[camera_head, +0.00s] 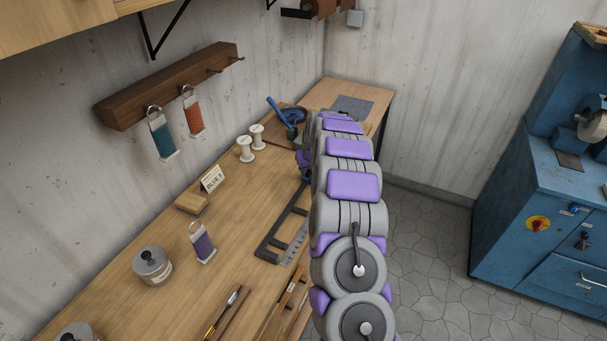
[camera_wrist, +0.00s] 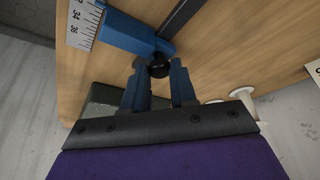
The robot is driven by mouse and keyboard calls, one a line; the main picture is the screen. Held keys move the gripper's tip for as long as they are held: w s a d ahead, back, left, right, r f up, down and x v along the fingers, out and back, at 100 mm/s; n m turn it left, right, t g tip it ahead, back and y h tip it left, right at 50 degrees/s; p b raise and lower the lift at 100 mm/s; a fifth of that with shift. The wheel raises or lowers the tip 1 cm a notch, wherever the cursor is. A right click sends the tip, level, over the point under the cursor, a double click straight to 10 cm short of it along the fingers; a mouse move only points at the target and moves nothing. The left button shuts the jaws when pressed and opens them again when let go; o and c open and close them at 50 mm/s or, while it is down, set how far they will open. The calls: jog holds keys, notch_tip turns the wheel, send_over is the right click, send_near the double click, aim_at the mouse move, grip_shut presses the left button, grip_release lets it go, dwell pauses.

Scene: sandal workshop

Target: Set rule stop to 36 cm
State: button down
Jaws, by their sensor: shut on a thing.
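The blue rule stop (camera_wrist: 130,33) lies at the upper left of the wrist view, with a dark bar running up from its right end. A small black knob (camera_wrist: 159,69) is on its near side. My gripper (camera_wrist: 160,66) is shut on the knob, with one blue finger on each side. The white rule (camera_wrist: 84,22) shows the numbers 34 and 36. The stop's left end meets the rule's edge around these numbers; the exact reading is unclear.
A wooden rack (camera_head: 170,84) with tags hangs on the wall. A blue cabinet (camera_head: 530,220) stands right, across clear floor.

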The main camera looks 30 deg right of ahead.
jog(key=w+d, duration=0.2)
jog(key=d, duration=0.1)
jog(key=shift+w+d+p, duration=0.15)
jog(key=shift+w+p, duration=0.15)
jog(key=shift+w, duration=0.05)
jog(key=shift+d, duration=0.2)
jog(key=shift+w+d, duration=0.1)
jog(key=shift+w, duration=0.05)
jog(key=shift+r, duration=0.1)
jog(key=c, duration=1.3)
grip_release()
jog(key=o, duration=0.4)
jog(key=shift+d, duration=0.2)
jog(key=shift+a, duration=0.15)
